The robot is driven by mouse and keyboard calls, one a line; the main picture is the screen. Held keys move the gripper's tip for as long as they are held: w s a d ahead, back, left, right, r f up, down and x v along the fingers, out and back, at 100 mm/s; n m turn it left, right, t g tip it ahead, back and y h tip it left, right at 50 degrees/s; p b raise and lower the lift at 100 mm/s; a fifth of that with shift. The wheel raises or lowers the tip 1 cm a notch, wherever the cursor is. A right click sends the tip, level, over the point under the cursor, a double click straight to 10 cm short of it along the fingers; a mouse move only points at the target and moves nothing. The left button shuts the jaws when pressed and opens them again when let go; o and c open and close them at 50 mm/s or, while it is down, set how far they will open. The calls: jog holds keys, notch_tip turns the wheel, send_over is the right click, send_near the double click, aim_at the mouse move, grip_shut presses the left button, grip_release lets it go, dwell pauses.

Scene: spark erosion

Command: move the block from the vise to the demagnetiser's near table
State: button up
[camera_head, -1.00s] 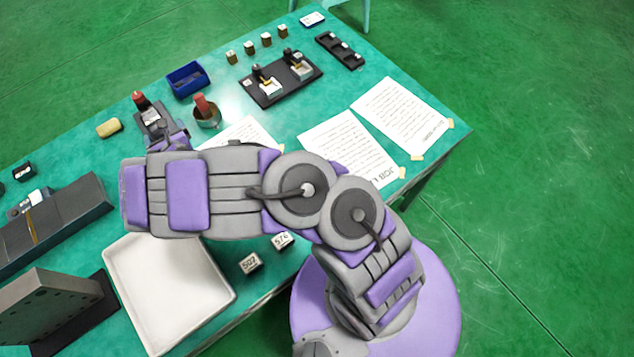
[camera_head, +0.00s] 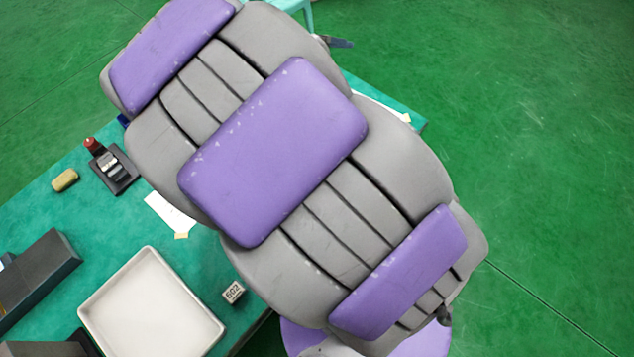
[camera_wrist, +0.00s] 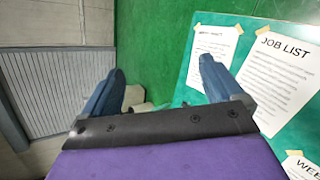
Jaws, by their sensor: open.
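A small black-based device with a red-tipped handle (camera_head: 112,168), which may be the vise, stands on the green table in the head view. It has light metal parts; I cannot tell whether a block is in it. A long dark grey unit (camera_head: 42,272), possibly the demagnetiser, is at the left edge, partly cut off. My gripper (camera_wrist: 163,72) is open in the wrist view, its two blue-grey fingers apart with nothing held. It points past the table edge over the floor. In the head view my arm hides most of the table's right part.
A white tray (camera_head: 150,305) lies at the front, with a numbered block (camera_head: 233,291) beside it. A yellowish piece (camera_head: 65,180) lies left of the red-handled device. Taped sheets, including a job list (camera_wrist: 282,72), lie on the table. A grey slatted surface (camera_wrist: 62,95) is at left in the wrist view.

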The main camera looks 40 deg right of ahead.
jog(key=s+a+f+m+g+y, duration=0.2)
jog(key=s+a+f+m+y, duration=0.15)
jog(key=s, duration=0.55)
jog(key=s+a+f+m+y, duration=0.2)
jog(key=s+a+y, duration=0.6)
jog(key=s+a, duration=0.3)
jog(key=a, duration=0.4)
jog(key=shift+f, duration=0.3)
